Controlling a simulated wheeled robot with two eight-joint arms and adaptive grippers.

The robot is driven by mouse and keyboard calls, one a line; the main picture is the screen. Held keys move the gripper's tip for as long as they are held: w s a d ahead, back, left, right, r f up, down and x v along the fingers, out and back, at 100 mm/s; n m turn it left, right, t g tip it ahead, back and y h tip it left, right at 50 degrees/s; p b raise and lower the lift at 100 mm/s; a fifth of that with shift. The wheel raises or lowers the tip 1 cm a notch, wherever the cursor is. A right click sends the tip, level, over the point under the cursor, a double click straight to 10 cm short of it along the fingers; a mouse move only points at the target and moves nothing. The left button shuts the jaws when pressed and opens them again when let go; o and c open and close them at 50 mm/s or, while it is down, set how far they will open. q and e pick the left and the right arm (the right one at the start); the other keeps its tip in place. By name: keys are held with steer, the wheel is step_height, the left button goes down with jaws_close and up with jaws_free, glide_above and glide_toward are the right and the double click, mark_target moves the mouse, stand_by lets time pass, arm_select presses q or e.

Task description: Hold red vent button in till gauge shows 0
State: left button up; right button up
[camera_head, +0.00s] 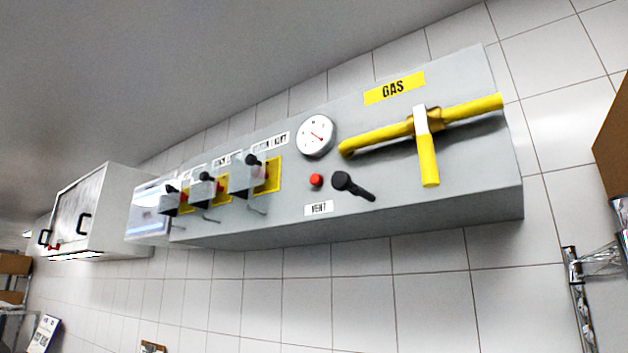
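The red vent button (316,180) sits on the front of a grey wall panel (400,215), just above a white VENT label (319,208). It looks unpressed, with nothing touching it. The round white gauge (316,135) is above the button; its red needle shows, but its numbers are too small to read. Neither of my grippers is in view.
A black lever (353,186) is right of the button. A yellow gas pipe with a valve handle (427,150) crosses the panel's right part. Several covered switches (250,175) stick out on the left. A wire shelf post (575,290) stands at far right.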

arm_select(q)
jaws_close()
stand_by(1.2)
